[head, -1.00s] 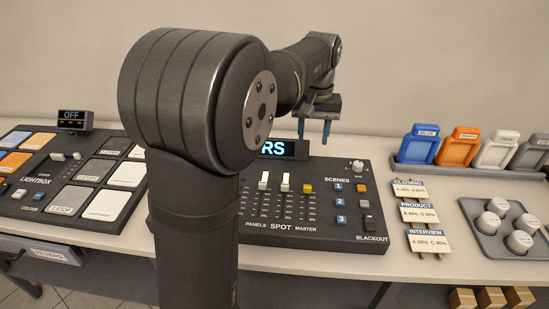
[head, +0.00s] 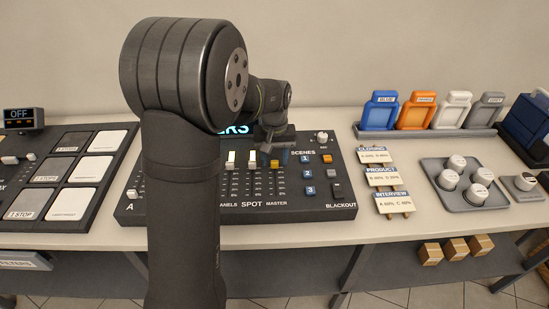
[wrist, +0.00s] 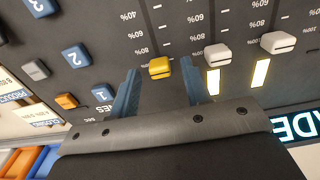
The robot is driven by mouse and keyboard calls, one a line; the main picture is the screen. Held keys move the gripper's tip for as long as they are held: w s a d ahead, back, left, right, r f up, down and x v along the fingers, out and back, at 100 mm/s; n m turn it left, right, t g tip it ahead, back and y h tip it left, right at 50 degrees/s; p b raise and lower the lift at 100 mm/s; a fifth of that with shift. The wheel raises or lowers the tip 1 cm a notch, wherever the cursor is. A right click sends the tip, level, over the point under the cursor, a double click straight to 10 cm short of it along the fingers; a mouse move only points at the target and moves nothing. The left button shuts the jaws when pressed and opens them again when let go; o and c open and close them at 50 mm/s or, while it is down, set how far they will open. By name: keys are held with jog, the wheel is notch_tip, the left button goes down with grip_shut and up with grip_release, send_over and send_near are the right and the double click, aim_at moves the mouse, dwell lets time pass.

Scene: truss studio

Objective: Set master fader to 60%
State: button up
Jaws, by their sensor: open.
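The master fader has a yellow cap (head: 275,163) on the dark console (head: 320,213), above the MASTER label. In the wrist view the yellow cap (wrist: 160,68) sits just beyond the 80% mark, on the side away from 60%. My gripper (head: 274,159) is down over the console at this fader. In the wrist view my gripper (wrist: 160,85) is open, with one blue finger on each side of the yellow cap and a visible gap to both. Whether the fingertips are at cap height is hard to tell.
Cue cards (head: 381,178) and a tray of pucks (head: 475,204) stand further right.

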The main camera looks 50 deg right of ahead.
jog(key=shift+f, duration=0.25)
grip_shut()
jog(key=shift+s+a+r, duration=0.1)
jog(key=shift+s+a, duration=1.3)
jog(key=shift+s, duration=0.05)
grip_release()
